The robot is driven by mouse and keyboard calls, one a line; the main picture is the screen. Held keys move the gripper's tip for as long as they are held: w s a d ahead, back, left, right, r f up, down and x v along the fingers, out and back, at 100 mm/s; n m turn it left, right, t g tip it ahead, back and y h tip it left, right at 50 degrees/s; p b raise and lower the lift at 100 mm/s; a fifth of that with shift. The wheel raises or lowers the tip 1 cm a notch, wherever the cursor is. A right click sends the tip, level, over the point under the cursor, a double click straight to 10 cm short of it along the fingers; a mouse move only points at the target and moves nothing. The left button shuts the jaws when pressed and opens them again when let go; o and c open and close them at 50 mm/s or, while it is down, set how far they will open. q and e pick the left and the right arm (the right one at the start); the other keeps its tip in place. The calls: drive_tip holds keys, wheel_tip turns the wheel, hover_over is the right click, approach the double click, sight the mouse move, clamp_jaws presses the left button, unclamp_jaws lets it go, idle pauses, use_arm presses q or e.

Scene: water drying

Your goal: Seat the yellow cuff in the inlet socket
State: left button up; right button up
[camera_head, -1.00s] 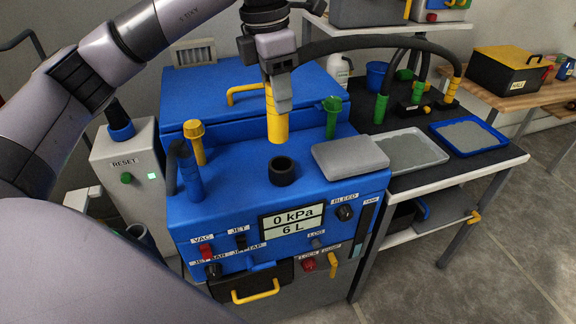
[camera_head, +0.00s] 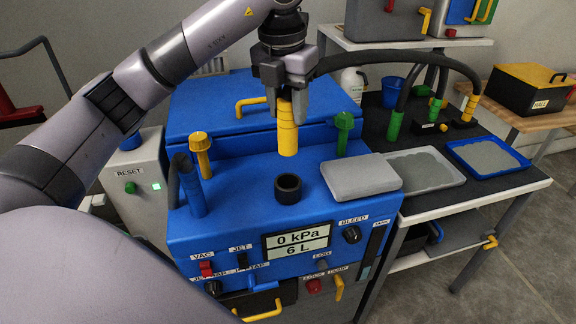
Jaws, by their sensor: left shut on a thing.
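My left gripper (camera_head: 287,97) is shut on the yellow cuff (camera_head: 287,135), which hangs nearly upright at the end of a dark hose (camera_head: 400,55). The cuff's lower end is above the black inlet socket (camera_head: 288,188) on top of the blue machine (camera_head: 240,215), with a visible gap between them. The socket is a short open black ring. My right gripper is not in view.
A yellow funnel-topped post (camera_head: 201,155) and a blue tube (camera_head: 191,186) stand left of the socket. A green funnel-topped post (camera_head: 343,133) and a grey slab (camera_head: 361,177) are to its right. Trays (camera_head: 488,157) and green-cuffed hoses sit on the side table.

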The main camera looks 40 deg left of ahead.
sight(288, 137)
use_arm(q)
wheel_tip(288, 137, down, 7)
drive_tip(key=shift+r+b, duration=0.2)
drive_tip(key=shift+b, duration=0.2)
drive_tip(key=shift+f, duration=2.65)
drive_tip(key=shift+f, duration=0.1)
drive_tip(key=o, duration=1.1)
drive_tip(key=shift+c, duration=0.2)
